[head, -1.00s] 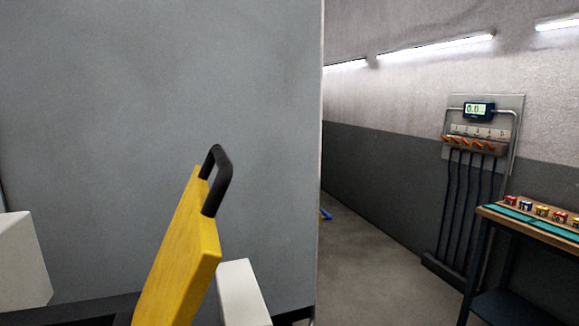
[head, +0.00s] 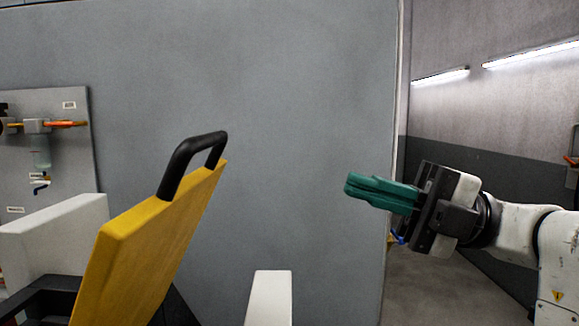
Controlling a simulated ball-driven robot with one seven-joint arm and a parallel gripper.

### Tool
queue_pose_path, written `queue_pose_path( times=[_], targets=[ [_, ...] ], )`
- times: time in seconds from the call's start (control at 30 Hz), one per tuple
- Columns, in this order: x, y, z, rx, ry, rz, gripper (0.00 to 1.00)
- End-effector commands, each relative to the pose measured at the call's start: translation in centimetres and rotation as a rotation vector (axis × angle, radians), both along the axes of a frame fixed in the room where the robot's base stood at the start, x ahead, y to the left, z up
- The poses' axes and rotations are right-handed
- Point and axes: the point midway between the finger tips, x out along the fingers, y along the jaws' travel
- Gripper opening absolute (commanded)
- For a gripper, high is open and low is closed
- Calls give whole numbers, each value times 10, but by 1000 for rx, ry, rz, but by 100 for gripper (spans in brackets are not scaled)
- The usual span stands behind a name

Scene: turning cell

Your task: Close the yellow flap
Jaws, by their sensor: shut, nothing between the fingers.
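The yellow flap (head: 150,245) stands raised and tilted in the lower left of the head view, with a black handle (head: 190,160) on its top edge. Its lower end runs out of the picture at the bottom. My gripper (head: 352,187) has green fingers that are shut and empty. It is to the right of the flap, about level with the handle, and clearly apart from it, with the fingers pointing left.
White blocks stand on both sides of the flap, one at left (head: 50,240) and one at right (head: 270,297). A grey wall (head: 290,100) is behind. A grey panel with fittings (head: 68,110) is at the far left. Floor shows at the right.

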Motion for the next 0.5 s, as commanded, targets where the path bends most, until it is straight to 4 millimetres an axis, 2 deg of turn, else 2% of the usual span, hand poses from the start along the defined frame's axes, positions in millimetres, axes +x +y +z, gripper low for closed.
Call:
queue_pose_path(
  times=[0.17, 0.5],
  targets=[
    [-2, 11, 10, 5, -22, 9, 0],
    [-1, 72, 30, 4, -18, 11, 0]
  ],
)
